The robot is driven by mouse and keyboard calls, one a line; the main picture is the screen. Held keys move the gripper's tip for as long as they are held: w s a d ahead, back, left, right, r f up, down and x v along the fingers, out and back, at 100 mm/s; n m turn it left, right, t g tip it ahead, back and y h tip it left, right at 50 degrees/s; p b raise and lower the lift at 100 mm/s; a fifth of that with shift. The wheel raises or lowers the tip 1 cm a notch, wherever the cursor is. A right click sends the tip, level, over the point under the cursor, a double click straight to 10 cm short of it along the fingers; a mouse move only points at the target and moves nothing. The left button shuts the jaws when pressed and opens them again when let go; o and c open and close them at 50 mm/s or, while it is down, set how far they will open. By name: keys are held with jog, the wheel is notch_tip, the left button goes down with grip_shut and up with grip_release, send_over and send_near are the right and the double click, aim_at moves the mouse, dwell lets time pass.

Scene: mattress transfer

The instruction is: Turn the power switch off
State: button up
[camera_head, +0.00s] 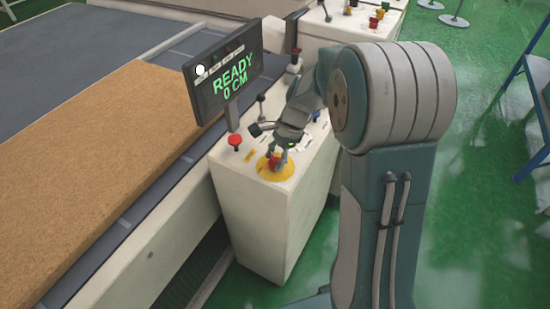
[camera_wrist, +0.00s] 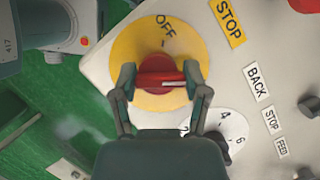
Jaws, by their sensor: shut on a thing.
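The power switch is a red rotary knob (camera_wrist: 160,75) on a round yellow plate (camera_wrist: 130,44) marked OFF. In the wrist view the knob's handle lies crosswise, with its pale mark toward the right, away from the OFF label at the top. My gripper (camera_wrist: 160,82) has one finger on each end of the knob and is shut on it. In the head view my gripper (camera_head: 279,154) reaches down over the yellow plate (camera_head: 266,173) on the console top and partly hides the knob (camera_head: 274,162).
The white console (camera_head: 255,225) carries a red button (camera_head: 235,140), levers and a screen (camera_head: 225,70) reading READY 0 CM. A numbered dial (camera_wrist: 232,125) sits close beside the knob. A brown mattress (camera_head: 100,150) lies on the conveyor at left.

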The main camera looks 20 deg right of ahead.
jog(key=n+g, duration=0.1)
jog(key=n, duration=0.3)
jog(key=shift+n+h, duration=0.3)
jog(key=shift+h, duration=0.1)
jog(key=n+g+h, duration=0.1)
jog(key=n, duration=0.2)
jog(key=shift+a+n+g, duration=0.1)
jog(key=shift+n+g, duration=0.2)
jog(key=shift+n, duration=0.1)
jog(key=n+h, duration=0.1)
jog(key=n, duration=0.2)
jog(key=shift+n+g, duration=0.3)
jog(key=shift+n+h, duration=0.8)
jog(key=shift+n, duration=1)
jog(key=o, duration=1.2)
jog(key=shift+c, duration=0.2)
